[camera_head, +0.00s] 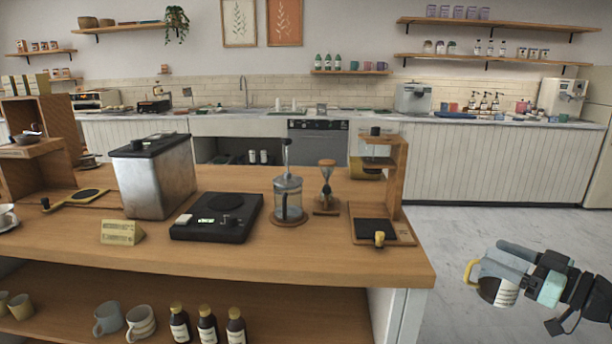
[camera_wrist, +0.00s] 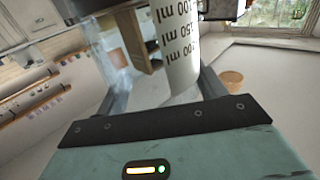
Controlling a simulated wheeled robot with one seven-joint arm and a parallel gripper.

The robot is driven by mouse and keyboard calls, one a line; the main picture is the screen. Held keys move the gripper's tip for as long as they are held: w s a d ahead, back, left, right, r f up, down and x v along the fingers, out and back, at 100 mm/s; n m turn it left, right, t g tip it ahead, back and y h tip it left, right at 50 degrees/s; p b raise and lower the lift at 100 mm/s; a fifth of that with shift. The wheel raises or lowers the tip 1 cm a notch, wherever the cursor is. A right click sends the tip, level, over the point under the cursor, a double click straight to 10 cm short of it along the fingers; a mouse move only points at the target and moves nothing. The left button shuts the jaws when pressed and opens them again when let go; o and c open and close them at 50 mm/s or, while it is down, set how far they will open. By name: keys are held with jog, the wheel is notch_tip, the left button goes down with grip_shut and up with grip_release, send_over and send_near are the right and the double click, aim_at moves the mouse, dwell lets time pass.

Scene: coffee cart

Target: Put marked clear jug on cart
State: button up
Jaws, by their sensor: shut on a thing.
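The clear jug (camera_head: 507,294) has a yellow handle and a white marked panel. It is tilted in the air at the lower right of the head view, over the floor beyond the cart's right end. My gripper (camera_head: 512,263) is shut on it. In the wrist view the jug (camera_wrist: 180,48) shows its ml scale between the fingers; part of it is cut off at the top edge. The wooden cart (camera_head: 300,257) is to the left of my gripper, with a clear gap between them.
The cart top holds a French press (camera_head: 289,200), a black scale (camera_head: 217,217), a metal bin (camera_head: 155,180), a small hourglass-shaped brewer (camera_head: 327,185) and a wooden stand (camera_head: 397,185). The top's front right corner is bare. Bottles (camera_head: 207,325) and mugs stand on the lower shelf.

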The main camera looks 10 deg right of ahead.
aim_at(477, 289)
jog(key=shift+m+t+h, duration=0.3)
jog(key=shift+m+h, duration=0.3)
jog(key=shift+h, duration=0.1)
jog(key=a+f, duration=0.1)
jog(key=f, duration=0.2)
jog(key=w+f, duration=0.1)
jog(key=f, duration=0.1)
jog(key=a+f, duration=0.1)
jog(key=f, duration=0.2)
jog(key=shift+w+a+f, duration=0.3)
jog(key=shift+w+a, duration=0.05)
jog(key=shift+w, duration=0.05)
jog(key=w+a+f+m+t+h, duration=0.15)
jog(key=a+f+m+h, duration=0.35)
jog(key=a+f, duration=0.9)
jog(key=shift+n+h, duration=0.6)
jog(key=shift+h, duration=0.1)
jog(key=shift+d+r+p, duration=0.15)
jog(key=shift+r+p, duration=0.95)
jog(key=shift+p, duration=0.2)
jog(key=shift+d+r+p, duration=0.15)
jog(key=shift+r+p, duration=0.95)
jog(key=shift+p, duration=0.2)
